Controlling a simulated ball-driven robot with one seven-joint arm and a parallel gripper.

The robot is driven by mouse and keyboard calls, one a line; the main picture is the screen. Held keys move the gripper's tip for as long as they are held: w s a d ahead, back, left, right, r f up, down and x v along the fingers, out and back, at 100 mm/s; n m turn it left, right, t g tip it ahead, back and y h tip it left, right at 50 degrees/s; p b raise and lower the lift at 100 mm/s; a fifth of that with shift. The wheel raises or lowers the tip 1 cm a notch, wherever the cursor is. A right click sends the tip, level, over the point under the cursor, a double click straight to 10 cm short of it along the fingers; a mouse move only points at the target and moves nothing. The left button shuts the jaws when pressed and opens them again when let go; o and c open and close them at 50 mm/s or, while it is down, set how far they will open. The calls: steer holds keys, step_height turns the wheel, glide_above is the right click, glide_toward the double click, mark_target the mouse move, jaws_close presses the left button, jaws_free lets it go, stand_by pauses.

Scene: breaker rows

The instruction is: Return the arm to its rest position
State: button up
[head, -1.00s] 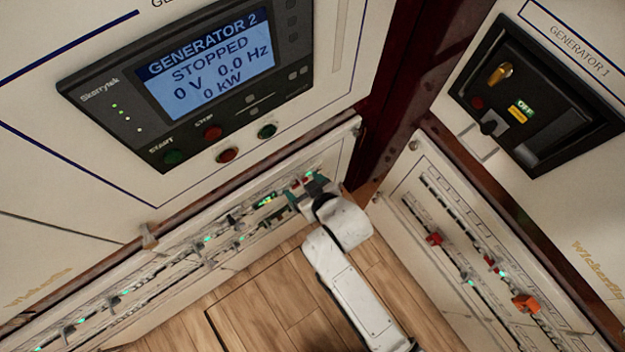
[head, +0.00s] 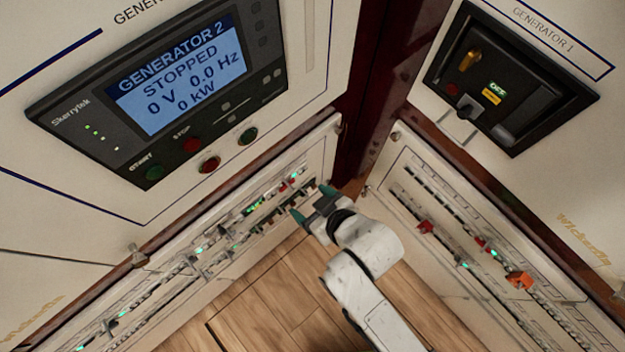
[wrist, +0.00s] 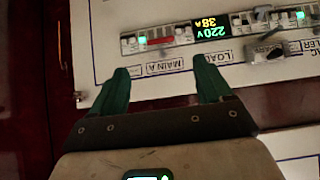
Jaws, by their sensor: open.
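My gripper (head: 314,203) is open and empty in the head view, with its green fingers pointing at the right end of the left breaker panel (head: 215,240). My white arm reaches up to it from the bottom of the picture. In the wrist view my two green fingers (wrist: 164,88) stand apart with nothing between them. Ahead of them is the panel's breaker row (wrist: 180,38) with a red switch (wrist: 160,42) and a lit display (wrist: 211,26) reading 220 V and 38 A. The fingertips appear clear of the breakers.
The Generator 2 controller (head: 170,95) shows STOPPED, 0 V. At right are a Generator 1 switch unit (head: 505,75) and another breaker panel (head: 450,225) with red and orange pieces. A dark red post (head: 365,95) stands between the cabinets. Wooden floor (head: 270,300) lies open below.

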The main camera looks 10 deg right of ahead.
stand_by(0.3)
steer(key=s+d+m+g+h, duration=0.2)
steer(key=d, duration=0.6)
steer(key=s+d+m+g+h, duration=0.1)
steer(key=s+d+m+h, duration=0.1)
steer(key=d, duration=0.6)
steer(key=s+d+r+m+g+h, duration=0.1)
steer(key=s+d+r+m+g, duration=0.1)
steer(key=s+d, duration=0.6)
steer(key=shift+s+d+r+m+g+h, duration=0.3)
steer(key=shift+s+m+g, duration=0.45)
steer(key=shift+g, duration=0.25)
